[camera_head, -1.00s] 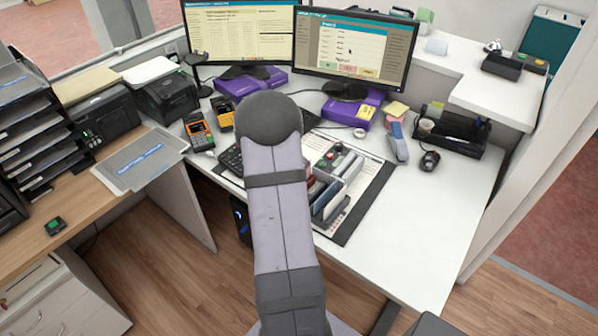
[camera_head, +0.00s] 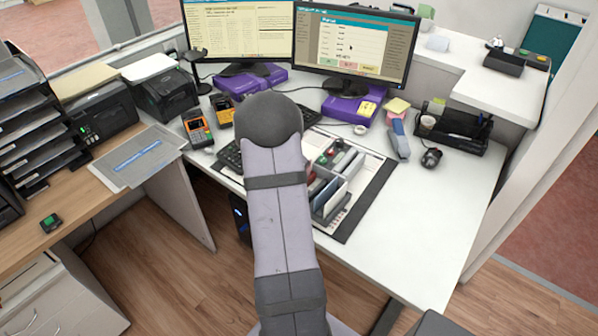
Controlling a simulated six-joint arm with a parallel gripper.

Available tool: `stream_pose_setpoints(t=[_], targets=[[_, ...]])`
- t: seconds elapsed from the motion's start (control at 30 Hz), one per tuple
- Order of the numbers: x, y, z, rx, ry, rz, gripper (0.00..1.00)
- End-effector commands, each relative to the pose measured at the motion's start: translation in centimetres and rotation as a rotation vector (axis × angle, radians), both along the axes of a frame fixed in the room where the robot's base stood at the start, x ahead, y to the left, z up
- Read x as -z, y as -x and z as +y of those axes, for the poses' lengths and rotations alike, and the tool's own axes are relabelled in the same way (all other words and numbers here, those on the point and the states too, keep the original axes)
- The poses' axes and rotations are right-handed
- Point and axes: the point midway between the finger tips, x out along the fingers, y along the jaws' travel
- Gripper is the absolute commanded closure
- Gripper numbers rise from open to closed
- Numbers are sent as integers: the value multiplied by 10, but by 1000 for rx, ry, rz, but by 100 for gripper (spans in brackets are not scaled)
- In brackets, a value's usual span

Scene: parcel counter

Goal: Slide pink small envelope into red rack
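My grey arm (camera_head: 280,200) rises from the bottom centre and covers the middle of the desk. My gripper is not in view; the arm's rounded joint and links may hide it. I cannot make out a pink small envelope. No rack is clearly red. A small dark red item shows at the arm's right edge, beside a grey divided organizer (camera_head: 326,214), but I cannot tell what it is. The organizer stands on a dark-edged desk mat (camera_head: 377,187) and holds several upright items.
Two monitors (camera_head: 356,44) stand at the back on purple boxes. A stapler (camera_head: 398,140), sticky notes (camera_head: 397,106) and a mouse (camera_head: 431,158) lie to the right. Card terminals (camera_head: 197,129) and a keyboard (camera_head: 229,156) are left of the arm. The white desk's front right (camera_head: 420,230) is clear.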

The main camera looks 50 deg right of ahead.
Motion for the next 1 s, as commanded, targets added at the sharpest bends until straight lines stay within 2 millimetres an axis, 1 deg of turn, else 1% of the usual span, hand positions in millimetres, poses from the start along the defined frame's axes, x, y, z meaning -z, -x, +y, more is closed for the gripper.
stream_pose_setpoints(t=[0.37,0.77,0.8,0.87,1.0], targets=[[7,0,0,0,1,0,100],[7,0,0,0,0,0,100],[7,0,0,0,0,0,91],[7,0,0,0,0,0,76],[7,0,0,0,0,0,76]])
